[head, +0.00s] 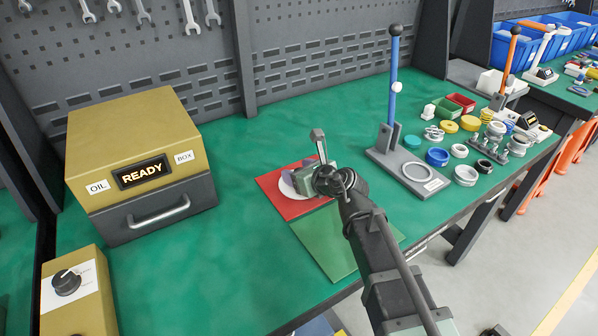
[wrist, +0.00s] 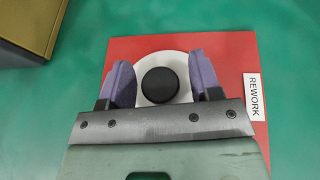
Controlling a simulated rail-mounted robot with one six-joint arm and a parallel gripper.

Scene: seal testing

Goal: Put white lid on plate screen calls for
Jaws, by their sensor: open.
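The white lid (wrist: 172,64), a disc with a black knob (wrist: 160,85), lies over the red plate (wrist: 220,45) labelled REWORK. In the head view the lid (head: 286,184) shows only partly behind my gripper (head: 305,178). My gripper (wrist: 158,76) is open, its purple fingers either side of the knob with gaps between. The green plate (head: 328,240) lies in front of the red plate (head: 272,188). The screen (head: 142,173) on the yellow and grey tester reads READY.
The tester (head: 135,135) with a grey handle stands left, a knob box (head: 75,290) in front of it. A grey stand with a blue post (head: 394,80) stands right of the plates. Rings, caps and bins (head: 461,102) crowd the right end. Green bench between is clear.

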